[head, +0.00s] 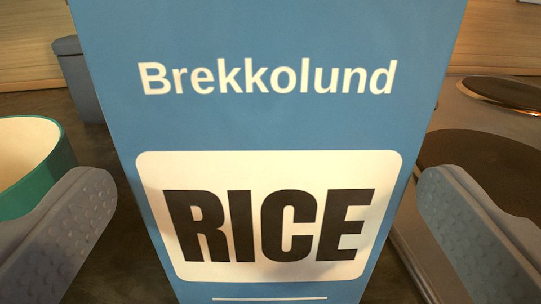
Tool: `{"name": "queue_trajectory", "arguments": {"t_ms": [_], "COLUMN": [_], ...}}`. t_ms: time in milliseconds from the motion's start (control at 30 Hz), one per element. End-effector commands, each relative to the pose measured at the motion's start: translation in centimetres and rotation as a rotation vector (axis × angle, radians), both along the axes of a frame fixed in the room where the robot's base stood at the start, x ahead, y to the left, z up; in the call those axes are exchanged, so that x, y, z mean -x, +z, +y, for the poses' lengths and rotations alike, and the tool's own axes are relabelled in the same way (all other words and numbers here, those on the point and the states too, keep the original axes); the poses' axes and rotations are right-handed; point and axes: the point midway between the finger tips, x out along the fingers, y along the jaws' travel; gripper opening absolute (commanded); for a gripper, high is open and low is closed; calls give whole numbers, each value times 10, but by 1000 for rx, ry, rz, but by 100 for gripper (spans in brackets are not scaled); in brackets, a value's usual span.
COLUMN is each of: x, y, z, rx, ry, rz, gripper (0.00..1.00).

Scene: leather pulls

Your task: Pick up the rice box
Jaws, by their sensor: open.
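The rice box (265,122) is blue with a white label reading RICE and the name Brekkolund above it. It stands upright and fills the middle of the head view, very close to the camera. Its top and bottom run out of the picture. My gripper (268,215) is open, with one grey textured finger at the lower left and one at the lower right. The box front shows between the fingers, with a visible gap on each side. I cannot tell how far the fingertips reach along the box's sides.
A green bowl or cup with a cream inside (33,155) is at the left, close to the left finger. A grey-blue container (78,80) stands behind it. At the right are a dark round plate-like surface (480,165) and a smaller dark disc (508,92). A wooden wall is behind.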

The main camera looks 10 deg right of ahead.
Motion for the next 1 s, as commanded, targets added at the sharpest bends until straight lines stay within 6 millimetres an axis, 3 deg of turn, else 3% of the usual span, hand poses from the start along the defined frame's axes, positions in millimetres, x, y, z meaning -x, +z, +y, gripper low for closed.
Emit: {"name": "queue_trajectory", "arguments": {"t_ms": [500,867,1000], "x": [-46,-49,-49], "y": [-3,-3,-3], "z": [-6,-6,-6], "rx": [1,0,0], "ry": [-1,0,0], "rz": [-3,0,0], "gripper": [100,100,61]}}
